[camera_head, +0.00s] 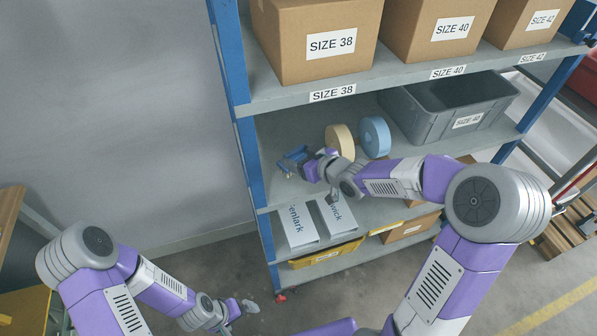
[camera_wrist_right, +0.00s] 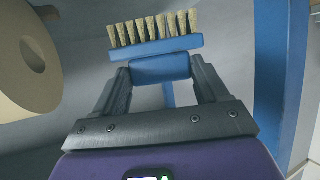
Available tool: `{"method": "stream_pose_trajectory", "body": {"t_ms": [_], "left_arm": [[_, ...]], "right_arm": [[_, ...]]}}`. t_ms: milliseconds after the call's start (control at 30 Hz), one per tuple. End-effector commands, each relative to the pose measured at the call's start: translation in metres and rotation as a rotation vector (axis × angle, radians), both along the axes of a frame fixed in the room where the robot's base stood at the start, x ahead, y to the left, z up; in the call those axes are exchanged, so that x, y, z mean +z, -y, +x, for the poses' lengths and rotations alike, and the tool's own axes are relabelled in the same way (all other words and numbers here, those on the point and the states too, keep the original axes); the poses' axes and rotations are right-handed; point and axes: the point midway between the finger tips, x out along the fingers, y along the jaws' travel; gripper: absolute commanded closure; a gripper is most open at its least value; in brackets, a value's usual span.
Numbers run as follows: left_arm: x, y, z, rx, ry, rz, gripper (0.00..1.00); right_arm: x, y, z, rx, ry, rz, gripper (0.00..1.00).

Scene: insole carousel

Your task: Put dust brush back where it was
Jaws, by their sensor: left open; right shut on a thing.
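The dust brush (camera_wrist_right: 155,47) has a blue body and handle with pale bristles. In the right wrist view my right gripper (camera_wrist_right: 160,72) is shut on its blue handle, bristles pointing away from the gripper. In the head view the brush (camera_head: 291,158) is at the left end of the shelf's middle level, close to the blue post, with my right gripper (camera_head: 308,163) reaching in. I cannot tell whether the brush touches the shelf. My left gripper (camera_head: 243,308) is open and empty, low over the floor at the bottom left.
A beige roll (camera_head: 340,141) and a blue roll (camera_head: 376,137) stand right of the brush. A grey bin (camera_head: 433,123) is further right. Boxes marked SIZE 38 (camera_head: 285,49) and SIZE 40 (camera_head: 415,42) sit above. White boxes (camera_head: 296,226) lie below. The blue post (camera_head: 253,160) bounds the left.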

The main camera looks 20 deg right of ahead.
Motion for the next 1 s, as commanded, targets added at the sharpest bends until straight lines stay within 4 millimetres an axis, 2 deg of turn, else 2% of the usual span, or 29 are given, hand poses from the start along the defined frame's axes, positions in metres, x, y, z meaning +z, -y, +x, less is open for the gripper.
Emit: {"method": "stream_pose_trajectory", "body": {"t_ms": [333,767,800,967,1000], "left_arm": [[-0.019,0.0,0.0,0.0,0.001,0.0,0.01],[-0.022,0.0,0.0,0.0,0.001,0.0,0.01],[-0.023,0.0,0.0,0.0,0.001,0.0,0.01],[-0.022,0.0,0.001,0.0,0.001,0.0,0.01],[-0.022,0.0,0.001,0.0,0.001,0.0,0.01]], "right_arm": [[-0.049,0.0,0.0,0.0,0.0,0.002,0.82],[-0.056,0.0,0.0,-0.001,0.002,0.0,0.82],[-0.056,0.0,0.0,-0.001,0.001,0.0,0.25],[-0.055,0.0,0.0,-0.001,0.001,0.0,0.01],[-0.055,0.0,0.0,-0.001,0.001,0.0,0.01]]}}
